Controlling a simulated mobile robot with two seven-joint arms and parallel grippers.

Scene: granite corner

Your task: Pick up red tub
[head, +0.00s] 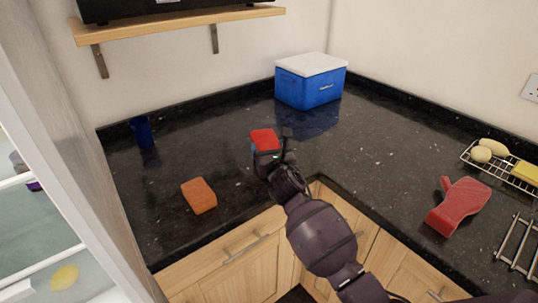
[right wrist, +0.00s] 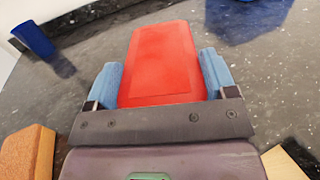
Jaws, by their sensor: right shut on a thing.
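The red tub (head: 264,138) is at the middle of the dark granite counter in the head view. It has a flat red top and fills the middle of the right wrist view (right wrist: 160,62). My right gripper (head: 268,156) is shut on it, with one blue finger pad on each side of the tub in the right wrist view (right wrist: 160,80). I cannot tell whether the tub touches the counter or is slightly above it. My left gripper is not in view.
An orange sponge-like block (head: 199,195) lies left of the tub, and a blue cup (head: 142,132) stands behind it. A blue box with white lid (head: 308,88) stands in the corner.

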